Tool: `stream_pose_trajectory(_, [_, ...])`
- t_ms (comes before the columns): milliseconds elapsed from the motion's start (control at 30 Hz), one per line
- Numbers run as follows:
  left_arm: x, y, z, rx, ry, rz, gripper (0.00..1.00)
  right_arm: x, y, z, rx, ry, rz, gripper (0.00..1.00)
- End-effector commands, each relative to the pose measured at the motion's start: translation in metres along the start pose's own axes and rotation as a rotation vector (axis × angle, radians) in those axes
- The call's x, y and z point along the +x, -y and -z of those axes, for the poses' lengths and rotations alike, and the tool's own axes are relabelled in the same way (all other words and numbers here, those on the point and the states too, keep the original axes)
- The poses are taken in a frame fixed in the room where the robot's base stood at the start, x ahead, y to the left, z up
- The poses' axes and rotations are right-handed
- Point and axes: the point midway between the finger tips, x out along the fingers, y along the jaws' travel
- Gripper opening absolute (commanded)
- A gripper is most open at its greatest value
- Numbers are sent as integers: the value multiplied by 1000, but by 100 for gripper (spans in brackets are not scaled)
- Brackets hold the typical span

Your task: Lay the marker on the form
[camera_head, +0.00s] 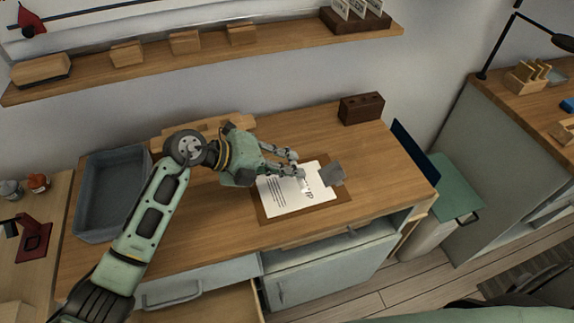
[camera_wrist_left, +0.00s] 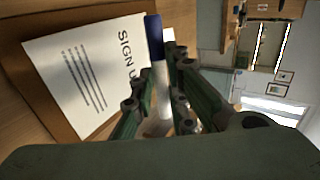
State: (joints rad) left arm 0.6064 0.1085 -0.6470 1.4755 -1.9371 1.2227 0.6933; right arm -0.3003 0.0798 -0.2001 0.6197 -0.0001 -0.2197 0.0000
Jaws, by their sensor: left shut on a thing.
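My left gripper (camera_head: 298,165) is shut on a marker and hangs over the upper part of the form. In the left wrist view the marker (camera_wrist_left: 154,38) has a blue end and a white body and sits between the fingers. In the head view the marker is small and pale, hard to separate from the paper. The form (camera_head: 288,196) is a white sheet headed SIGN UP on a brown clipboard (camera_head: 328,205); it also shows in the left wrist view (camera_wrist_left: 70,75). I cannot tell whether the marker touches the sheet. My right gripper is out of view.
The clipboard's grey clip (camera_head: 332,174) is right of the gripper. A grey bin (camera_head: 108,192) stands at the desk's left, and a dark wooden block with holes (camera_head: 361,108) at the back right. The desk's right front (camera_head: 380,190) is clear. An open drawer (camera_head: 222,306) is below.

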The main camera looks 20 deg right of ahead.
Motion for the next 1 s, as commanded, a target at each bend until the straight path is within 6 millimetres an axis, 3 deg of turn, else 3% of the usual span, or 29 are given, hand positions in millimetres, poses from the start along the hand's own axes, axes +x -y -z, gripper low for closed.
stream_pose_trajectory(400, [24,-36,1,-1,-2,1,1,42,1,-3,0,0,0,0])
stream_pose_trajectory(700, [33,-52,0,-1,0,-1,1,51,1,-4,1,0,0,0])
stream_pose_trajectory(1000, [35,-57,1,-3,-3,-6,1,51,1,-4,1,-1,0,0])
